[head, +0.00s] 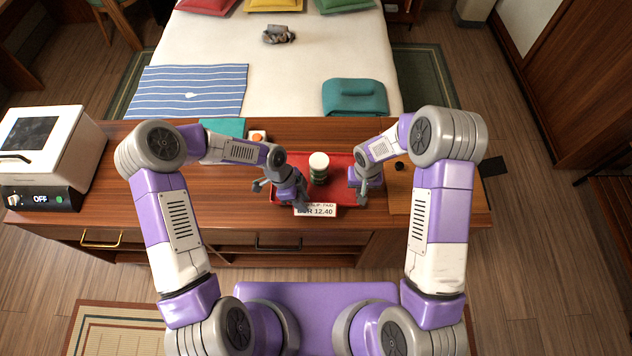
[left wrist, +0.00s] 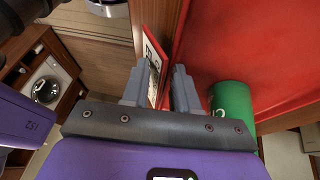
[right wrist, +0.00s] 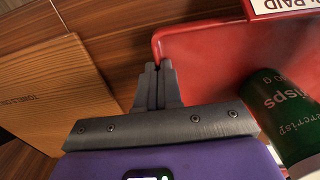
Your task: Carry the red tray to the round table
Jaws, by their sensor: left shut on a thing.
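The red tray (head: 335,165) rests on the wooden counter, with a green crisps can (head: 318,167) upright in it. A price card reading EUR 12.40 (head: 316,210) is at its near edge. My left gripper (head: 283,196) is at the tray's left side; the left wrist view shows its fingers (left wrist: 160,88) shut on the tray wall beside the card. My right gripper (head: 361,190) is at the tray's right side; in the right wrist view its fingers (right wrist: 158,85) close on the rim near a corner. I cannot make out the round table.
The wooden counter (head: 230,220) carries a white appliance (head: 45,145) at left, a teal item (head: 222,127) behind the tray and a wooden board (head: 400,200) right of it. A bed (head: 270,60) stands behind. Floor shows at both sides.

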